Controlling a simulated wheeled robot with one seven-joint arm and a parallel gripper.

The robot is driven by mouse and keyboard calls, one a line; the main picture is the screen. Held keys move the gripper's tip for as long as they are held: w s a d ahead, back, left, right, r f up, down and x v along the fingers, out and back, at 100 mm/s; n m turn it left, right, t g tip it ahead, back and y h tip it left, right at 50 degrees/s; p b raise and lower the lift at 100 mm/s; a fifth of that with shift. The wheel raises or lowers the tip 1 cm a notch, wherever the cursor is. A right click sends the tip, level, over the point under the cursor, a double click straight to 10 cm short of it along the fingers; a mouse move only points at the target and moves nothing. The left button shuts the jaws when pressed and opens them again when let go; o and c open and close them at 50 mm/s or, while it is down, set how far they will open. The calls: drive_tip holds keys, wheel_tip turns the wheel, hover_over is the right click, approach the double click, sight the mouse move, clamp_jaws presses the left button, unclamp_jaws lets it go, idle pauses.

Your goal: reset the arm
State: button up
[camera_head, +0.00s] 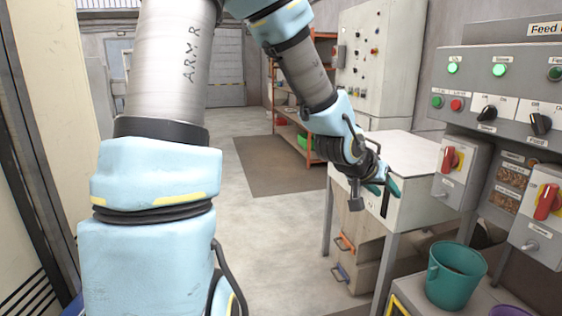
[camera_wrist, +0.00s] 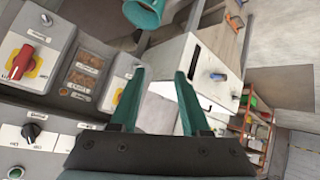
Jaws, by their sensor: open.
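My arm reaches out from the left of the head view and bends down toward the white-topped table. The gripper is open and empty. Beyond the fingers lie the white-topped table and the control panel. The fingertips are small in the head view.
A control panel (camera_head: 490,95) with red switches (camera_head: 451,160) stands close on the right. A teal bucket (camera_head: 456,275) is below it. The white-topped table (camera_head: 405,150) is beside the gripper. Orange shelves (camera_head: 290,110) and a grey cabinet stand behind. The floor (camera_head: 250,225) in the middle is clear.

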drive_tip(key=a+f+n+g+y, duration=0.1)
drive_tip(key=a+f+y, duration=0.15)
drive_tip(key=a, duration=0.65)
drive_tip(key=a+f+n+y, duration=0.2)
drive_tip(key=a+y, duration=0.1)
drive_tip(key=a, duration=0.7)
drive_tip(key=s+a+n+g+y, duration=0.2)
drive_tip(key=s+a, duration=0.6)
drive_tip(key=a, duration=0.4)
drive_tip(key=shift+a+n+g+p, duration=0.2)
drive_tip(key=shift+n+g+p, duration=0.2)
drive_tip(key=shift+n+g, duration=0.15)
drive_tip(key=shift+y, duration=0.25)
